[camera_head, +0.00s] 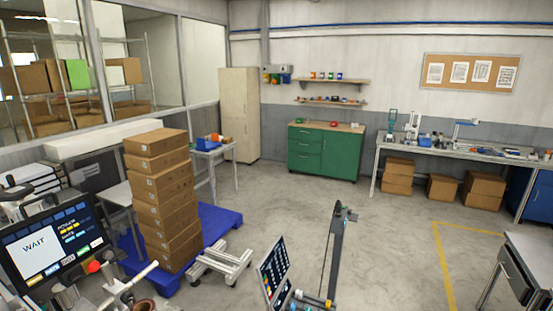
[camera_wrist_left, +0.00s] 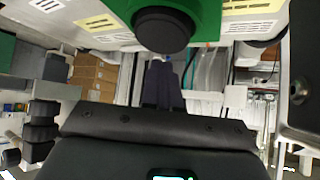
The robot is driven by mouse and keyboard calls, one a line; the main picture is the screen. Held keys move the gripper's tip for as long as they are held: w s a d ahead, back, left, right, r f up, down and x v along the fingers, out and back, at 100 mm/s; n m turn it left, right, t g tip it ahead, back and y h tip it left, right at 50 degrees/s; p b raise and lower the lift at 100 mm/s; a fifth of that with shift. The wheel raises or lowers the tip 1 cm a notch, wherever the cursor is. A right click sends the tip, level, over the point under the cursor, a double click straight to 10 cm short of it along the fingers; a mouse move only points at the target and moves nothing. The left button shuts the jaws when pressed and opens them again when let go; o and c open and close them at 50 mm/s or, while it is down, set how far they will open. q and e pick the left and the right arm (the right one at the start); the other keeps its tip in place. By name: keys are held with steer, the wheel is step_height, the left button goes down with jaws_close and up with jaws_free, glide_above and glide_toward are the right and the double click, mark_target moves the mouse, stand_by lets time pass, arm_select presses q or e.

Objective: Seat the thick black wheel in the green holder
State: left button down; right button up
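In the left wrist view a green holder (camera_wrist_left: 207,20) fills the top middle. A thick black round part (camera_wrist_left: 163,32), which looks like the black wheel, shows at its lower edge. I cannot tell whether it is seated in the holder or in front of it. My left gripper (camera_wrist_left: 165,66) points up the picture towards the black part. Its two dark fingers lie side by side with nothing visible between them, and a gap shows between their tips and the black part. Neither wheel nor holder can be made out in the head view, and my right gripper is in no view.
In the head view a monitor reading WAIT (camera_head: 42,250) stands at the lower left. A tall stack of cardboard boxes (camera_head: 163,205) stands on a blue pallet (camera_head: 218,222). A green cabinet (camera_head: 325,152) stands at the back. Grey floor is open in the middle.

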arm_select(q)
steer(key=shift+f, duration=0.25)
stand_by(0.6)
steer(key=shift+f+b, duration=0.6)
steer(key=shift+f, duration=0.05)
steer(key=shift+r, duration=0.1)
step_height(320, 180, up, 5)
steer(key=p, duration=0.5)
stand_by(0.4)
steer(key=shift+d, duration=0.1)
